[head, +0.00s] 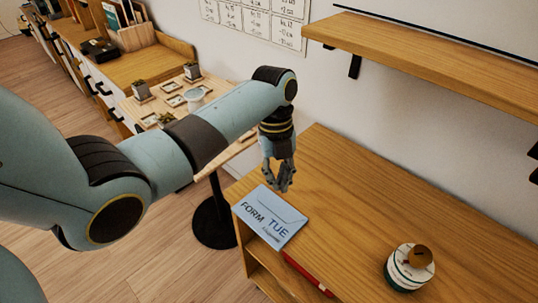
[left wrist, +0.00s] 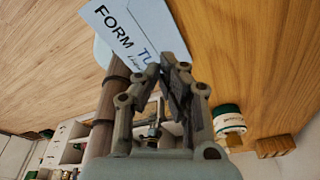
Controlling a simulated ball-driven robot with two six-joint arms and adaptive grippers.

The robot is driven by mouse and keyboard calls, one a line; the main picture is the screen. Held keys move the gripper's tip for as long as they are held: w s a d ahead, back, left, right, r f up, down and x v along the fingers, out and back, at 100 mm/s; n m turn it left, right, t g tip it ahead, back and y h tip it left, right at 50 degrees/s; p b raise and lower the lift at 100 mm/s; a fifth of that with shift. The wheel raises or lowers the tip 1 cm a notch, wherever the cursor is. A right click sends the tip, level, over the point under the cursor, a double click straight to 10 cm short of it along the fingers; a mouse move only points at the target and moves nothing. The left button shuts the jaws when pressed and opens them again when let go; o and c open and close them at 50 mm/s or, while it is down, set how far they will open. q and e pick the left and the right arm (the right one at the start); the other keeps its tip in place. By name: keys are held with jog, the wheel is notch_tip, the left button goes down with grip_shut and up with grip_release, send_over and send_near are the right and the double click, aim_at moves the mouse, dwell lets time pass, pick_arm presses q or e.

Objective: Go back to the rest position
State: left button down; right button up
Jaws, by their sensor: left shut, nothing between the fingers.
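My left gripper (head: 281,182) is shut and empty, pointing down just above the wooden cabinet top, near its left end. In the left wrist view its fingers (left wrist: 166,60) meet with nothing between them. A light blue envelope (head: 270,217) marked "FORM TUE" lies on the cabinet's front left corner, just beside and below the fingertips. The envelope also shows in the left wrist view (left wrist: 135,25), partly hidden behind the fingers. My right gripper does not show in either view.
The wooden cabinet (head: 350,205) carries a round white and green container (head: 408,268) with a brown knob-like top. A wall shelf (head: 440,60) juts out above. A small table (head: 150,105) holds potted plants.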

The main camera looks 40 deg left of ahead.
pick_arm(q)
jog(key=shift+r, duration=0.25)
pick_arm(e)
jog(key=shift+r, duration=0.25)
